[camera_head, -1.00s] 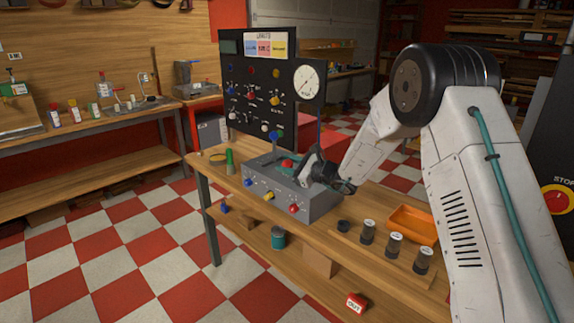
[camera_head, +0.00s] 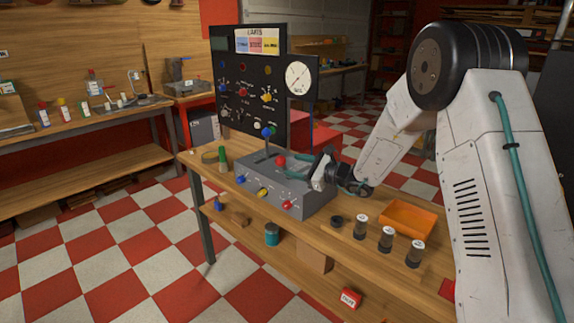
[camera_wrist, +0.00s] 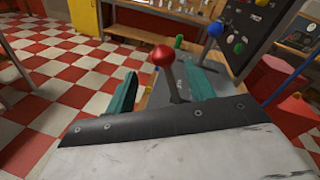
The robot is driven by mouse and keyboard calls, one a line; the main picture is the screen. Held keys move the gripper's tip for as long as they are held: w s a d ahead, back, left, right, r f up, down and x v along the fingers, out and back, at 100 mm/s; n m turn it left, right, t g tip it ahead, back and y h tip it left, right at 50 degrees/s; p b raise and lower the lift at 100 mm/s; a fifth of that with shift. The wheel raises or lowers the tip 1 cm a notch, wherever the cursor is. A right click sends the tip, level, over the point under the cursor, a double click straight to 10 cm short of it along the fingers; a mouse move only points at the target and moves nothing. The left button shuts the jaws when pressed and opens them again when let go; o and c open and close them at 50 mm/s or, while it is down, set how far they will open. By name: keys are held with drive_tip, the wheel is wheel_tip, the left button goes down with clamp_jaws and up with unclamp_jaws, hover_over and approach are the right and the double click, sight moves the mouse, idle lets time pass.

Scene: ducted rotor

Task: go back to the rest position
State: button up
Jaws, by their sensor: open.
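My gripper (camera_head: 298,167) is over the right part of the grey control box (camera_head: 262,196) on the workbench. In the wrist view my gripper (camera_wrist: 160,88) shows two teal fingers spread wide apart. A red-knobbed lever (camera_wrist: 163,57) stands between and beyond the fingers there, and nothing is held. The red knob also shows in the head view (camera_head: 281,160), just left of the fingers. A blue-knobbed lever (camera_head: 267,132) stands further back on the box; it also shows in the wrist view (camera_wrist: 215,30).
A black panel (camera_head: 250,85) with a round gauge (camera_head: 299,78) stands behind the box. An orange tray (camera_head: 408,218) and several dark jars (camera_head: 387,238) are on the bench (camera_head: 320,225) to the right. A green cylinder (camera_head: 223,160) stands left of the box.

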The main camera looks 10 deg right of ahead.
drive_tip(key=shift+s+d, duration=0.35)
drive_tip(key=shift+d, duration=0.05)
drive_tip(key=s+a+r+n+g+h, duration=0.15)
drive_tip(key=s+n+g, duration=0.45)
drive_tip(key=s, duration=0.7)
drive_tip(key=s+a+r+n+g+h, duration=0.15)
drive_tip(key=s+n+g, duration=0.5)
drive_tip(key=s, duration=0.65)
drive_tip(key=s+d+r+n+t+h, duration=0.1)
drive_tip(key=s+d+r+n+h, duration=0.1)
drive_tip(key=s, duration=0.6)
drive_tip(key=s+d+r+n+h, duration=0.3)
drive_tip(key=s+d, duration=0.3)
drive_tip(key=s, duration=0.2)
drive_tip(key=s+d+r+n+t+h, duration=0.1)
drive_tip(key=s+d+r+n+h, duration=0.1)
drive_tip(key=s, duration=0.6)
drive_tip(key=shift+s+d+r+n+t+h, duration=0.2)
drive_tip(key=shift+d+n+t+h, duration=0.15)
drive_tip(key=shift+d+n+h, duration=0.75)
drive_tip(key=shift+d+m+h, duration=0.15)
drive_tip(key=shift+m+h, duration=0.1)
drive_tip(key=shift+h, duration=0.05)
